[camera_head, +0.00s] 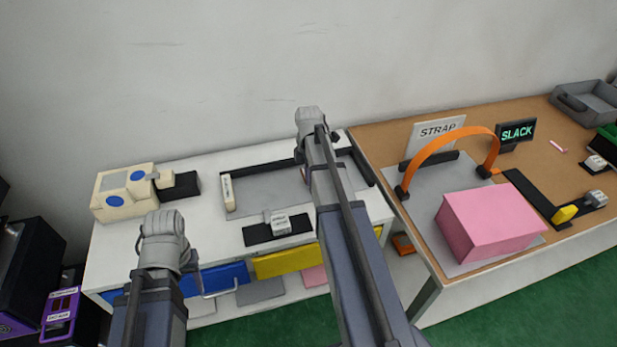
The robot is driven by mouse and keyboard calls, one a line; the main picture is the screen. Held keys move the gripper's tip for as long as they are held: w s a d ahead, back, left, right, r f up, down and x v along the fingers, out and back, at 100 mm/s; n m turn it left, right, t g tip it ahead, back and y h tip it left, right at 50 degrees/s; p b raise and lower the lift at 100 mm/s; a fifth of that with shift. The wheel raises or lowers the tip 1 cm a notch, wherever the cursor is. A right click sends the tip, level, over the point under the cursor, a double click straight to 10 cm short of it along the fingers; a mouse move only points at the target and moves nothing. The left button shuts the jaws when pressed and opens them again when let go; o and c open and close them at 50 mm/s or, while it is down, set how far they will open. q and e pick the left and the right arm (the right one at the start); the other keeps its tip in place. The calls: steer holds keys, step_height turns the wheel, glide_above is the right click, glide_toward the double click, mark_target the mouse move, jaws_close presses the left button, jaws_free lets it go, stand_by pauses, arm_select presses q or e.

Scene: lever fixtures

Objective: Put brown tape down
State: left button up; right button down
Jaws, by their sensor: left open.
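I cannot make out a brown tape in the head view. My left arm comes in at the lower left, over the white table (110,245), and ends in view at a grey joint. My right arm reaches up the middle, across the same table, to another grey joint at its top. I see no fingertips of either gripper and no held object. My arms hide parts of the table, including some of the grey plate (270,190) with its black edging. A small cream block (228,192) stands at that plate's left end.
A cream box (122,190) with blue discs stands at the table's left. A black-based lever fixture (278,225) is near the front. On the brown table (385,150) are an orange strap arch (450,138), a pink block (490,222), a SLACK display (517,133) and a grey tray (588,100).

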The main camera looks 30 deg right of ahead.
step_height(320, 180, up, 8)
steer(key=p, duration=0.6)
steer(key=shift+f+p, duration=0.1)
steer(key=shift+p, duration=0.25)
